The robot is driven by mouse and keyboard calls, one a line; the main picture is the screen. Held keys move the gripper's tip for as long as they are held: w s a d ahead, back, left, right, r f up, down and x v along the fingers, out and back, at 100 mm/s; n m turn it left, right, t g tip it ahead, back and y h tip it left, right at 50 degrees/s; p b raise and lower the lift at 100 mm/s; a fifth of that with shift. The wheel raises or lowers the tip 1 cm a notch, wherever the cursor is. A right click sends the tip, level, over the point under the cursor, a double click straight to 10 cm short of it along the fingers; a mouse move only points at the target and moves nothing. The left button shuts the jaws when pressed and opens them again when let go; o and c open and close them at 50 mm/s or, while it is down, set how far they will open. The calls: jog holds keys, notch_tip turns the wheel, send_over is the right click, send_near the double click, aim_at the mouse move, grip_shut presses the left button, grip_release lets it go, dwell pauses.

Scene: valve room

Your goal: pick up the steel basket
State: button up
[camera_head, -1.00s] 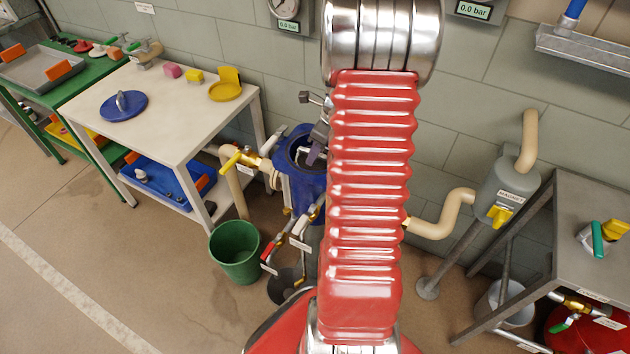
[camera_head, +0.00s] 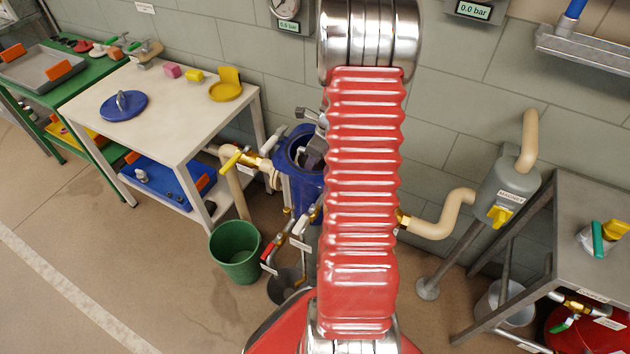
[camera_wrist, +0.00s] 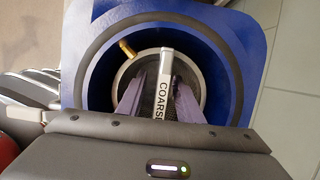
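The steel basket (camera_wrist: 125,75) sits inside the round blue housing (camera_wrist: 91,88) in the wrist view. Its upright pale handle, labelled "COARSE" (camera_wrist: 164,85), stands in the middle. My gripper (camera_wrist: 161,86) is open, with one purple-grey finger on each side of the handle. The left finger stands apart from the handle; the right one is closer, and I cannot tell if it touches. In the head view the blue housing (camera_head: 287,165) stands behind my red arm, which hides its right part. My gripper (camera_head: 312,158) shows partly over its open top.
A white table (camera_head: 175,110) with a blue disc lid (camera_head: 124,106) stands left of the housing. A yellow-handled valve (camera_head: 235,158) adjoins the housing. A green bucket (camera_head: 236,255) stands on the floor. A grey table (camera_head: 590,205) is at the right.

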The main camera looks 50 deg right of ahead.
dwell(0.5)
grip_shut()
dwell(1.3)
